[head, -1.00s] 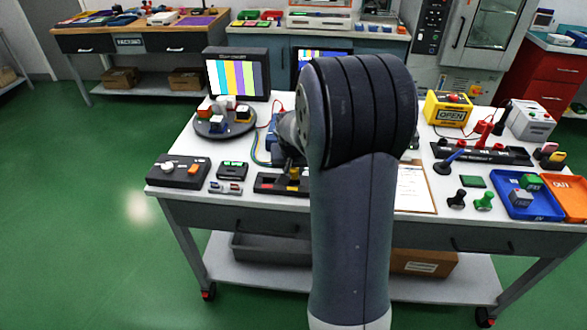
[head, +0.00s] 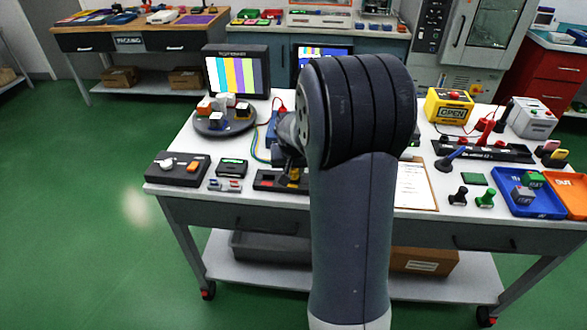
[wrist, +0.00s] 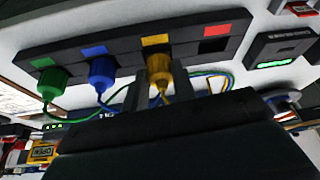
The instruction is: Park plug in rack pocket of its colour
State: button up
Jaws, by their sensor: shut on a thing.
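The dark rack (wrist: 130,50) crosses the wrist view with green, blue, yellow and red colour patches; its left end shows in the head view (head: 265,180). A green plug (wrist: 50,82) and a blue plug (wrist: 101,72) stand at their matching patches. My gripper (wrist: 163,90) is shut on the yellow plug (wrist: 158,68), in front of the yellow patch (wrist: 155,40). The plug's front end meets the rack there; I cannot tell how deep it sits. The red patch (wrist: 216,30) has no plug. In the head view my arm hides most of the rack.
A small black device with a green display (wrist: 280,48) stands beside the rack's red end. Yellow, blue and green cables (wrist: 210,78) lie behind the gripper.

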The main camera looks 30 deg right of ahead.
jog(key=shift+f+b, duration=0.3)
jog(key=shift+f, duration=0.2)
jog(key=o, duration=1)
jog(key=shift+o, duration=0.2)
jog(key=v, duration=1.1)
jog(key=shift+w+d+f, duration=0.1)
jog(key=shift+f, duration=0.05)
